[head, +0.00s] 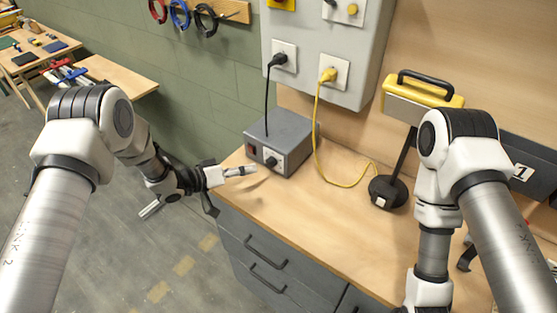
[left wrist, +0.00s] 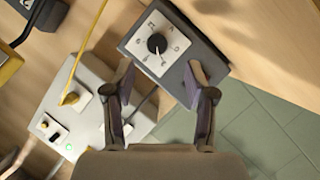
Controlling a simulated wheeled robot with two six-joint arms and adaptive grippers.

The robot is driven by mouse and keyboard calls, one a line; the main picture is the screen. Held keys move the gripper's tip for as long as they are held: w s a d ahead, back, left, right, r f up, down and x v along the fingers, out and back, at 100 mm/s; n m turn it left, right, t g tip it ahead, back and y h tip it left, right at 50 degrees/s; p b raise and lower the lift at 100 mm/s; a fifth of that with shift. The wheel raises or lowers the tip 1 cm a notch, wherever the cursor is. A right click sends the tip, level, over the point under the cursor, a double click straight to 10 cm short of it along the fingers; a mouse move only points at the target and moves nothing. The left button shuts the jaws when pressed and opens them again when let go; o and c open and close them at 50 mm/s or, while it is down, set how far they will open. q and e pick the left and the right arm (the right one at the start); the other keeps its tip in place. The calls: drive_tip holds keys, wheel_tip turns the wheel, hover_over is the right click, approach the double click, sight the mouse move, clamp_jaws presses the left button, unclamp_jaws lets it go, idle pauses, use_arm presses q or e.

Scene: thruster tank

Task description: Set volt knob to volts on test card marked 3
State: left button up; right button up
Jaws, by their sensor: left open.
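The grey power box (head: 295,135) sits at the left end of the wooden bench. Its pale front panel carries a dark round volt knob (head: 271,162) and a red switch (head: 251,150). My left gripper (head: 235,178) is in front of the panel, apart from the knob. Its two fingers (left wrist: 159,82) are open and empty, with the knob beyond their tips. My right gripper is out of view. No card marked 3 shows.
A wall box (head: 310,85) holds sockets with a black plug (head: 279,59) and a yellow plug (head: 328,75). The yellow cord (head: 317,140) lies across the bench. A 1 label (head: 521,172) is on a dark unit.

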sight(268, 165)
use_arm(q)
drive_tip(key=shift+w+d, duration=0.25)
drive_tip(key=shift+d, duration=0.4)
drive_tip(key=shift+p+x, duration=0.85)
drive_tip(key=shift+x, duration=0.2)
drive_tip(key=x, duration=0.4)
drive_tip(key=shift+f, duration=0.1)
drive_tip(key=shift+a, duration=0.15)
drive_tip(key=shift+s+a, duration=0.15)
drive_tip(key=c, duration=0.4)
clamp_jaws()
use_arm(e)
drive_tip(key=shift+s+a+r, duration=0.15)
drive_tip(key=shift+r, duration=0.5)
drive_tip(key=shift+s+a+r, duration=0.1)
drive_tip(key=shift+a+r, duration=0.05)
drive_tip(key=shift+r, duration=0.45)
